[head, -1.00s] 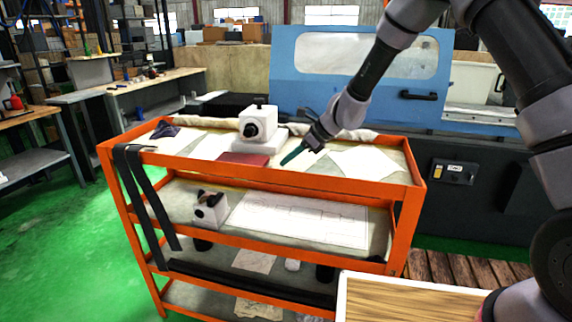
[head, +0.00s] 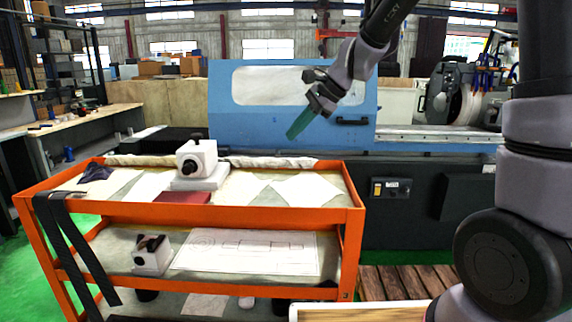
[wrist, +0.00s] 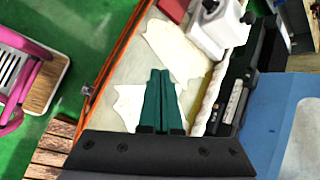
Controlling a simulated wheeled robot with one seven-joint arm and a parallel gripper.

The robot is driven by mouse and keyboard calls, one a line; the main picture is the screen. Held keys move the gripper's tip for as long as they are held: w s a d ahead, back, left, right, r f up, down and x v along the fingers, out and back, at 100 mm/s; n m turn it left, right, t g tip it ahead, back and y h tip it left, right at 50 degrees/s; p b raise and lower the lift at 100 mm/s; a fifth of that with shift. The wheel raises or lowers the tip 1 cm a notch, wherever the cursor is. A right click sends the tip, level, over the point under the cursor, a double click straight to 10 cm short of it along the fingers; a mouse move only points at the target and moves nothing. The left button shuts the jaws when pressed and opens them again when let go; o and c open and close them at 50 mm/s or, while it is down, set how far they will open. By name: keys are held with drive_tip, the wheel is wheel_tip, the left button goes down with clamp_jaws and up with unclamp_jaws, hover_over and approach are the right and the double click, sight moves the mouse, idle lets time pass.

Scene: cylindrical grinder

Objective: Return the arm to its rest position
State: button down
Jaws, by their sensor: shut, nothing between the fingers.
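My gripper (head: 301,123) is raised in the air above the right part of the orange cart (head: 300,214), in front of the blue machine cover in the head view. Its green fingers are together with nothing between them. In the wrist view the closed green fingers (wrist: 161,100) point over the cart's top shelf, with white sheets beneath and apart from them. My arm comes down to the gripper from the upper right.
The blue cylindrical grinder (head: 230,118) stands behind the cart. A white block device (head: 197,160) and a dark red book (head: 183,197) sit on the top shelf. A wood-topped surface (head: 340,314) is at the bottom right. Green floor is clear at left.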

drive_tip(key=s+d+r+n+t+h, duration=0.2)
drive_tip(key=s+d+r+n, duration=0.2)
drive_tip(key=s+d, duration=0.5)
drive_tip(key=s+d+r+n+t+h, duration=0.3)
drive_tip(key=s+d, duration=0.6)
drive_tip(key=d, duration=0.5)
wheel_tip(320, 180, up, 2)
drive_tip(key=shift+d+r+n+h, duration=0.2)
drive_tip(key=shift+n+h, duration=0.1)
drive_tip(key=shift+n, duration=0.3)
drive_tip(key=shift+s, duration=0.1)
